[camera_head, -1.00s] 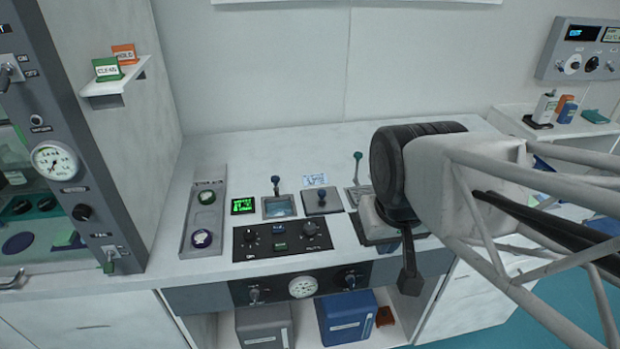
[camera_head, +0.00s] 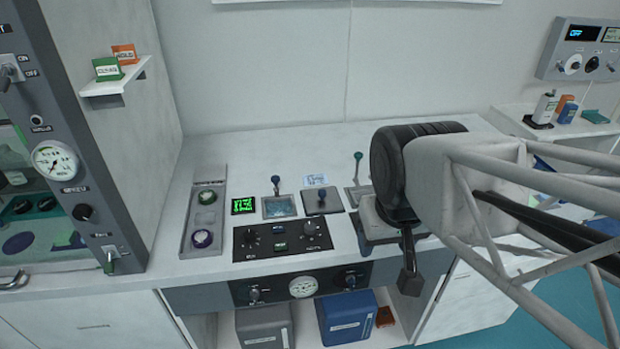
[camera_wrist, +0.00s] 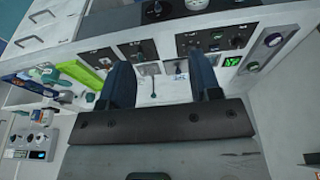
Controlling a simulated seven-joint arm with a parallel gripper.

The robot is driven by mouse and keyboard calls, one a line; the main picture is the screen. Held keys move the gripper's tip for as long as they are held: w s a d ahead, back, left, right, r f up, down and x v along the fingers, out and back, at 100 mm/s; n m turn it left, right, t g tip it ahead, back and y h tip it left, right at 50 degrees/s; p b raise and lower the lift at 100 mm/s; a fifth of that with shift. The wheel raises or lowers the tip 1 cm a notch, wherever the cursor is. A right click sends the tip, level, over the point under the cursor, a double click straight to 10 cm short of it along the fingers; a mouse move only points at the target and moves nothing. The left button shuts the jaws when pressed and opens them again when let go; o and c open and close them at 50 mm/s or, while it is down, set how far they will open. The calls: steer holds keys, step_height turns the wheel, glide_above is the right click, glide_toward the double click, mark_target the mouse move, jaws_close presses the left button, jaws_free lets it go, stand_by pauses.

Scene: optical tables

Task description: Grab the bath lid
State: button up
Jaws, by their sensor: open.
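In the head view my arm is to the right of the plate, and one finger (camera_head: 410,275) hangs over the counter's front.
A green-lit display (camera_head: 243,205) and a tray with two round dishes (camera_head: 203,220) are left of the bath. A black knob panel (camera_head: 282,240) is in front. A small card (camera_head: 316,181) lies behind the plate.

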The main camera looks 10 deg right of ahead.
stand_by(0.3)
steer(key=w+f+n+g+h, duration=0.2)
steer(key=w+f+n+h, duration=0.25)
steer(key=w, duration=0.55)
steer(key=w+f+n+g+h, duration=0.1)
steer(key=w+f+n+h, duration=0.2)
steer(key=w+n, duration=0.5)
steer(key=n+t+h, duration=0.4)
steer(key=n+h, duration=0.1)
steer(key=n, duration=0.4)
glide_toward(322, 196)
steer(key=shift+w+d+f, duration=0.2)
steer(key=shift+w, duration=0.15)
steer(key=shift+w+d+f, duration=0.2)
steer(key=shift+w+d, duration=0.05)
steer(key=shift+w, duration=0.15)
steer(key=shift+x, duration=1.3)
steer(key=shift+d, duration=0.15)
